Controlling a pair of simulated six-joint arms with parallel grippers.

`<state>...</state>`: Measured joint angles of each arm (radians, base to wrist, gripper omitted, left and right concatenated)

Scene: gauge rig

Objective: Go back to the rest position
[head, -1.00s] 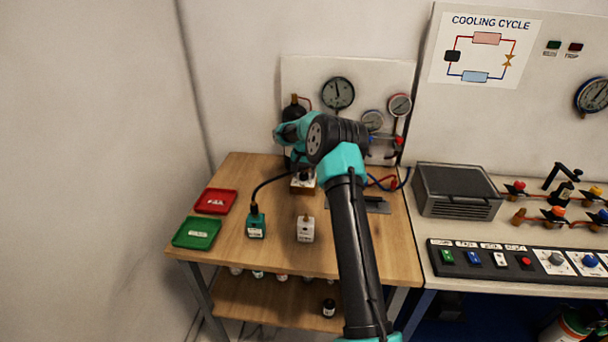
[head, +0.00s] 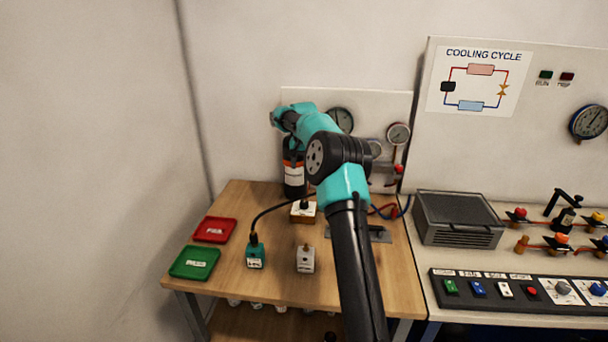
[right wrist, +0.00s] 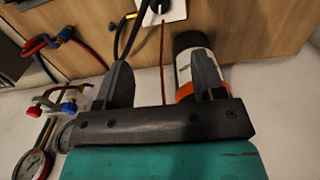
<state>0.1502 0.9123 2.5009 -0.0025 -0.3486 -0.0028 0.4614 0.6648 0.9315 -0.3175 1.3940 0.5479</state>
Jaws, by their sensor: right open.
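My right arm rises from the bottom of the head view, and its gripper (head: 288,122) is at the back of the wooden table, in front of the gauge board. In the right wrist view the gripper (right wrist: 163,82) has its two fingers wide apart, with nothing held between them. A black bottle with an orange band and white label (head: 294,178) stands at the table's back, below the gripper. In the right wrist view the bottle (right wrist: 190,62) shows partly behind the right finger. My left gripper is not in view.
A red tray (head: 215,229) and a green tray (head: 194,262) lie at the table's left. A teal block (head: 255,256) with a cable and a white block (head: 305,259) stand in front. The gauge board (head: 310,97) is close behind the gripper. A grey box (head: 458,220) stands right.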

